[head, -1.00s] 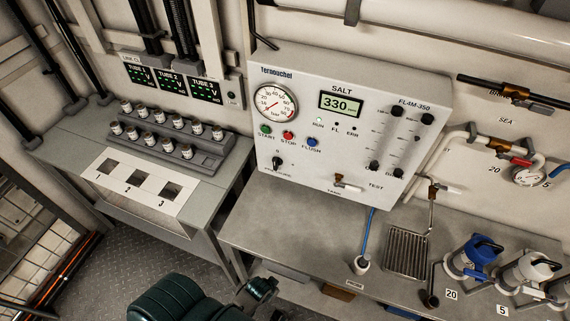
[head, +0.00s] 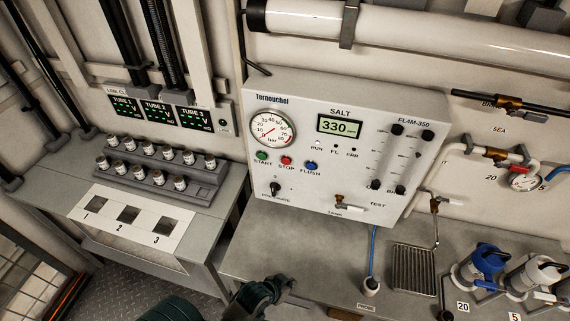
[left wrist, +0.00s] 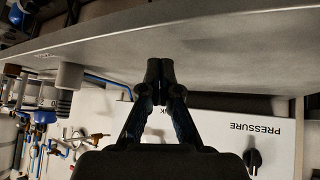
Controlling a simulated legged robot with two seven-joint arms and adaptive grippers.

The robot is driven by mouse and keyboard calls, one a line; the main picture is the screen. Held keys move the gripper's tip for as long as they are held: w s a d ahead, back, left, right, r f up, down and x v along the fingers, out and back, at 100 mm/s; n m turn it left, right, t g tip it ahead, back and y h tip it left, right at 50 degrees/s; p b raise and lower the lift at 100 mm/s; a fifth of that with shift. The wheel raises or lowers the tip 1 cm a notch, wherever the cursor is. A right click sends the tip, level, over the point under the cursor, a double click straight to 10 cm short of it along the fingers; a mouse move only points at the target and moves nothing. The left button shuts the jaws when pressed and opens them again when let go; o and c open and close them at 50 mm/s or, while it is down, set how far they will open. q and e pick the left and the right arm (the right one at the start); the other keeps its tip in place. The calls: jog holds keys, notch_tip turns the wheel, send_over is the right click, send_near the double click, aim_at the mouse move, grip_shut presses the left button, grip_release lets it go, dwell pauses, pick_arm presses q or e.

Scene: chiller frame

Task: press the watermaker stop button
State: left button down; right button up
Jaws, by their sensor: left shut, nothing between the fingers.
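The watermaker panel (head: 352,95) is a pale box labelled Ternouchel, standing at the back of the grey bench. Its red STOP button (head: 286,160) sits below the round gauge, between the green START button (head: 262,155) and the blue FLUSH button (head: 311,165). My left gripper (head: 272,288) is at the bottom of the head view, near the bench's front edge, well below and apart from the buttons. In the left wrist view its fingers (left wrist: 160,72) are shut and empty, with the PRESSURE knob (left wrist: 253,157) beyond; the STOP button is not visible there. My right gripper is not in view.
A pressure knob (head: 275,188) and a small tap (head: 345,201) sit lower on the panel. The grey bench (head: 310,250) bears a drain grate (head: 414,268), a probe cup (head: 371,286) and blue and white canisters at right. A sample rack (head: 155,175) stands at left.

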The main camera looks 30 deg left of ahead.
aim_at(286, 161)
pick_arm(q)
jog(key=w+d+r+n+t+h, duration=0.2)
jog(key=w+r+t+h, duration=0.1)
jog(key=w+r+t, duration=0.8)
jog(key=a+r+n+t+y, duration=0.6)
jog(key=a+r+n+y, duration=0.85)
jog(key=n+y, duration=0.3)
jog(key=w+a+b, duration=0.2)
jog(key=w+b, duration=0.1)
jog(key=w, duration=0.6)
jog(key=shift+w+r, duration=0.3)
jog(key=shift+r, duration=0.05)
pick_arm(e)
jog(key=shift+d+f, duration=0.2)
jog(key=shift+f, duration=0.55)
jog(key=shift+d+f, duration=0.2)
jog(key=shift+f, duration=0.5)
pick_arm(q)
jog(key=shift+h, duration=0.25)
